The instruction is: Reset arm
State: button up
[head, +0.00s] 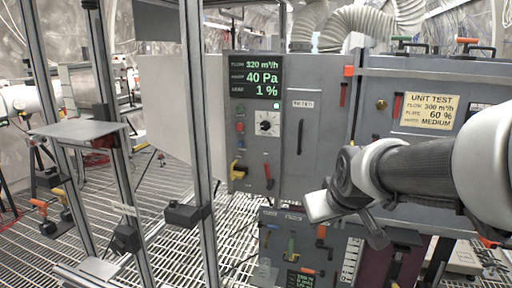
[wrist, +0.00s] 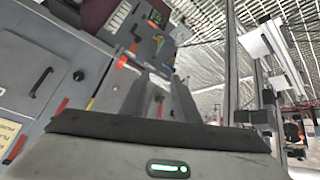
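My arm (head: 415,165) reaches in from the right of the head view, in front of the grey cabinet (head: 305,130). My gripper (wrist: 160,82) shows in the wrist view with its two dark fingers apart and nothing visible between them. In the head view the hand hangs in front of the cabinet's lower right part, and its fingers are hard to make out. No contact with the cabinet can be seen. The cabinet's lower unit (head: 290,245) has several coloured handles.
A display panel (head: 255,77) and a UNIT TEST sign (head: 429,111) are on the cabinet fronts. Metal posts (head: 198,130) and a small grey shelf (head: 80,131) stand on the left. Grating floor (head: 170,200) shows between them. Ribbed hoses (head: 355,24) run above.

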jog(key=s+a+m+g, duration=0.1)
jog(key=s+m+g, duration=0.15)
jog(key=s, duration=1.65)
notch_tip(320, 180, up, 28)
jog(key=p, duration=2.8)
jog(key=shift+a, duration=0.1)
